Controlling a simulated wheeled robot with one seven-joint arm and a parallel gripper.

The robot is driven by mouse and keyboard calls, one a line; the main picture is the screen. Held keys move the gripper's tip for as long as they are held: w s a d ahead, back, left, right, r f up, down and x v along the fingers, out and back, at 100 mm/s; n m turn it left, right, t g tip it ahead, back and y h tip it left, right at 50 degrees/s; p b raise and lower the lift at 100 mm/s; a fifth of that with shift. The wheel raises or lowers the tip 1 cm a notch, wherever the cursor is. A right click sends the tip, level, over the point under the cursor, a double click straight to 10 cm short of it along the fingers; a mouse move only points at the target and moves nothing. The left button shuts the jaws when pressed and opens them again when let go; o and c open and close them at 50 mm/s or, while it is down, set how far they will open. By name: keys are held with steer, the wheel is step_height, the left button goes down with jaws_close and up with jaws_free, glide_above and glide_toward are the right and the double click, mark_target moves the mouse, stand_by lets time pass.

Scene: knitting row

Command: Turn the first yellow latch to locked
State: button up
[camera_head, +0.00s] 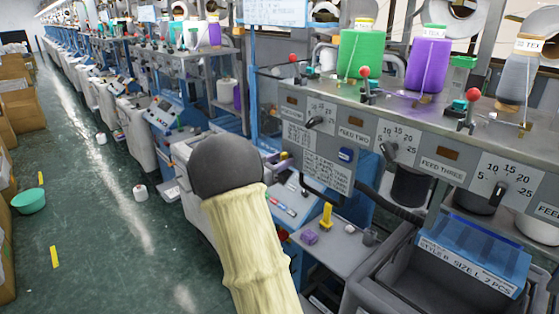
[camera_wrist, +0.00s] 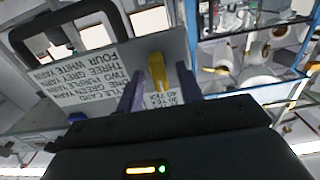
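In the wrist view a yellow latch (camera_wrist: 156,66) stands out from a grey panel, beside a printed style card (camera_wrist: 85,75). My gripper (camera_wrist: 160,74) has two purple fingers, spread apart, one on each side of the latch. A gap shows between the latch and each finger, so it is not clamped. In the head view my arm's dark rounded end hides most of the gripper and this latch. I cannot read the latch's locked or unlocked marking.
In the head view a yellow upright piece (camera_head: 327,215) and a purple block (camera_head: 309,237) stand on a small grey shelf. The machine front has dials (camera_head: 390,148), red-knobbed posts and yarn cones (camera_head: 361,53). A grey bin (camera_head: 400,270) is at lower right. The green floor at left is mostly clear.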

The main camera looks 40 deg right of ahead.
jaws_close()
steer(key=shift+f+m+b, duration=0.1)
steer(key=shift+m+b, duration=0.2)
steer(key=shift+b, duration=0.35)
steer(key=shift+s+f+m+b, duration=0.15)
steer(key=shift+m+b, duration=4.15)
steer(key=shift+b, duration=1.2)
steer(key=shift+s+f+m+b, duration=0.1)
steer(key=shift+m+b, duration=4.2)
steer(key=shift+b, duration=1.2)
steer(key=shift+o, duration=0.5)
jaws_free()
steer(key=shift+r, duration=0.1)
